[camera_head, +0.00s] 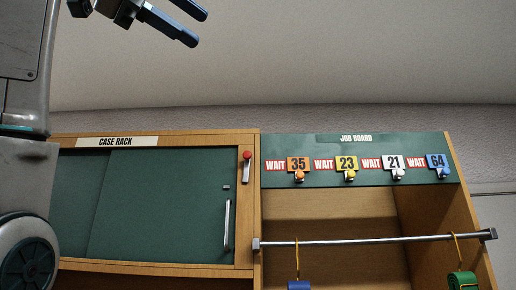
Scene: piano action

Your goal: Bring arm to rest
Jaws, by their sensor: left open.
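My left gripper (186,22) is at the top of the picture, above the case rack and partly cut off by the top edge. Its two dark fingers are apart, with nothing seen between them. It is in the air and touches nothing visible. My right gripper is not in view.
The case rack (170,205) has green sliding panels and a silver handle (227,225). The job board (300,146) holds several numbered tags beside "WAIT" labels. A metal rail (370,241) carries a blue item (299,285) and a green roll (462,280). The wall above is clear.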

